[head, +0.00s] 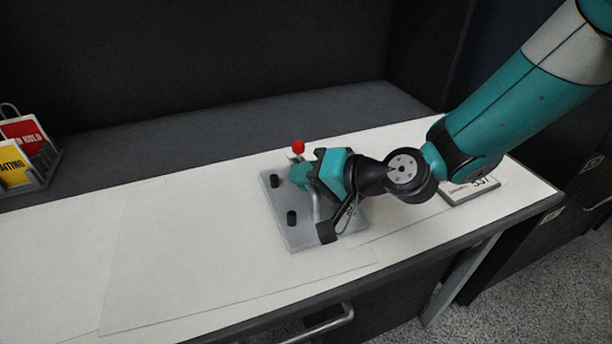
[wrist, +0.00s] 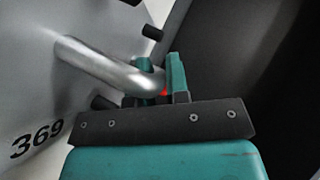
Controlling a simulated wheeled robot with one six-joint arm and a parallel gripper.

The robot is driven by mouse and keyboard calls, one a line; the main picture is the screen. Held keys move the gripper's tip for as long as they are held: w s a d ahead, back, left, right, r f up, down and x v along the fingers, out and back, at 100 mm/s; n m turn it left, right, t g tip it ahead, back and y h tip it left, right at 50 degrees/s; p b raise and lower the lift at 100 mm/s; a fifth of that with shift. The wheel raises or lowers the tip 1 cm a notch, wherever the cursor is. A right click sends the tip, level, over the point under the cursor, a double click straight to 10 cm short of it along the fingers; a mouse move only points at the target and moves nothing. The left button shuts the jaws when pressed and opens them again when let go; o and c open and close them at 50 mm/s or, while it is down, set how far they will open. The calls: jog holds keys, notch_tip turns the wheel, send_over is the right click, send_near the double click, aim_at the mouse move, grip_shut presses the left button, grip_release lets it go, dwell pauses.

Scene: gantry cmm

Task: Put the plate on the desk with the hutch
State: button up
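The plate (head: 299,235) is a grey metal slab with black knobs and a bar handle (head: 317,205). In the head view it appears to lie flat on the white-topped desk. My gripper (head: 302,176) is low over the plate at the handle, and its wrist hides part of the slab. In the wrist view the silver handle (wrist: 105,65) reaches to the teal fingers (wrist: 160,75) and covers part of the left one. The finger gap is narrow; I cannot tell whether they grip the bar. The plate face (wrist: 25,75) carries the number 369.
A small red ball (head: 298,147) shows just beyond the plate. A card holder (head: 42,165) with red and yellow cards stands at the back left. A label marked 537 (head: 470,189) lies right, under my arm. The white desk top (head: 180,245) is clear on the left.

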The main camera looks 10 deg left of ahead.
jog(key=o, duration=0.4)
jog(key=shift+r, duration=0.2)
jog(key=v, duration=1.2)
jog(key=s+d+r+n+g+h, duration=0.2)
jog(key=s+d+h, duration=0.2)
jog(key=s+d, duration=0.2)
jog(key=s+d+r+n+g+h, duration=0.2)
jog(key=s+d, duration=0.4)
jog(key=s, duration=0.3)
jog(key=shift+s+d+r+n+h, duration=0.4)
jog(key=shift+n+h, duration=0.4)
jog(key=shift+h, duration=0.4)
jog(key=shift+a+r, duration=0.1)
